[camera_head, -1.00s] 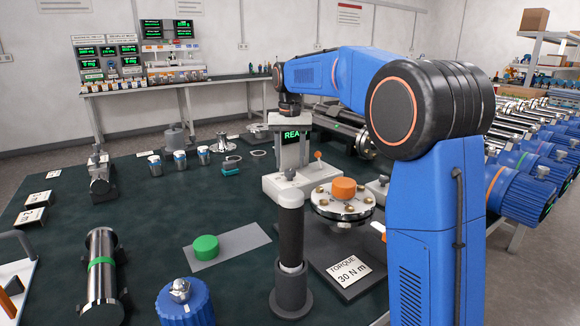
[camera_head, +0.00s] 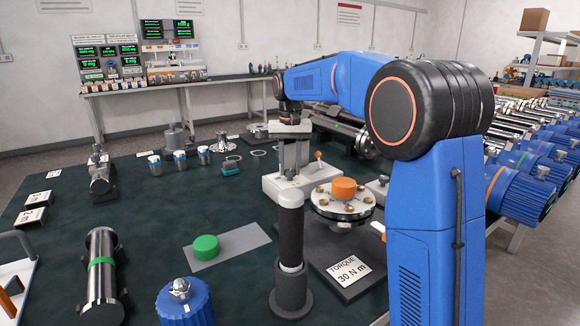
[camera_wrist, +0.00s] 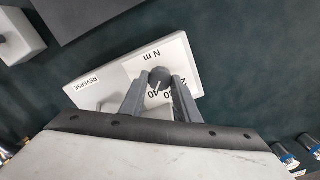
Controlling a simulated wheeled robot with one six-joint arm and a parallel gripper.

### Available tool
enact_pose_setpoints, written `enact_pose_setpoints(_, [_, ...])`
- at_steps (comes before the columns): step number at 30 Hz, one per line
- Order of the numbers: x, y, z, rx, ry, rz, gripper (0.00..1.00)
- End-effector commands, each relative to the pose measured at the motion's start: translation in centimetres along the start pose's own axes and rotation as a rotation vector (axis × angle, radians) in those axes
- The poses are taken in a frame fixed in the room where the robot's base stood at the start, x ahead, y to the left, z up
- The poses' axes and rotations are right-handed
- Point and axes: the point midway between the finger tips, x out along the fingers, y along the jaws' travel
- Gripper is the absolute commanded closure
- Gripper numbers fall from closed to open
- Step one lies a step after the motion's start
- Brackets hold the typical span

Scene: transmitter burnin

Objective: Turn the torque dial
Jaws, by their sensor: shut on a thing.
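The torque dial (camera_wrist: 160,77) is a small dark round knob with a pale pointer line. In the wrist view it sits on a white plate marked "N m" with partly covered numbers. My gripper (camera_wrist: 159,82) is shut on the dial, one grey finger on each side. In the head view my gripper (camera_head: 292,158) points down over the white tester base (camera_head: 278,187), and the dial cannot be made out there. A "TORQUE 30 N m" card (camera_head: 347,271) lies at the front.
A dark upright tool (camera_head: 291,235) stands in front of the tester. A round metal flange (camera_head: 341,206) with an orange cap (camera_head: 343,188) is to its right. A green puck (camera_head: 206,248) lies on a grey pad. A "REVERSE" label (camera_wrist: 88,82) is on the tester.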

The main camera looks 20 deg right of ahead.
Motion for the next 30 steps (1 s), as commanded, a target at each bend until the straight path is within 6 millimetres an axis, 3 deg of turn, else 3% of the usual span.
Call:
enact_pose_setpoints(8, [-0.03, 0.0, 0.0, -0.113, 0.0, 0.0, 0.93])
enact_pose_setpoints(30, [-0.05, 0.0, 0.0, -0.671, 0.001, 0.0, 0.93])
